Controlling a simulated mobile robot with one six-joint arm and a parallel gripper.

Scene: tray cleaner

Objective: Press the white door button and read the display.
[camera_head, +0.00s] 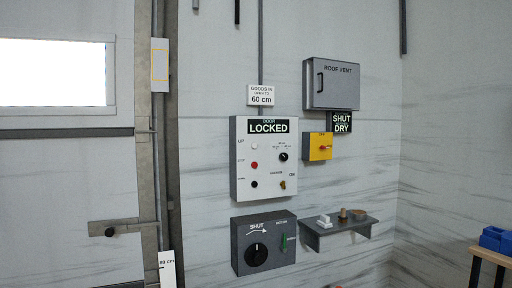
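The white door button (254,146) is on the left side of a pale control panel (262,184), beside the label "UP". A red button (254,165) and a black button (254,184) sit below it. The panel also has a black knob (283,157) and a small brass-coloured switch or key (283,185) near "ON". My gripper is not in view.
A grey door with a window (52,73) is at left. Right of the panel are a "ROOF VENT" box (331,92), a "SHUT DRY" sign (342,122) and a yellow switch box (312,152). Below are a dark "SHUT" knob box (240,258) and a projecting shelf (350,230).

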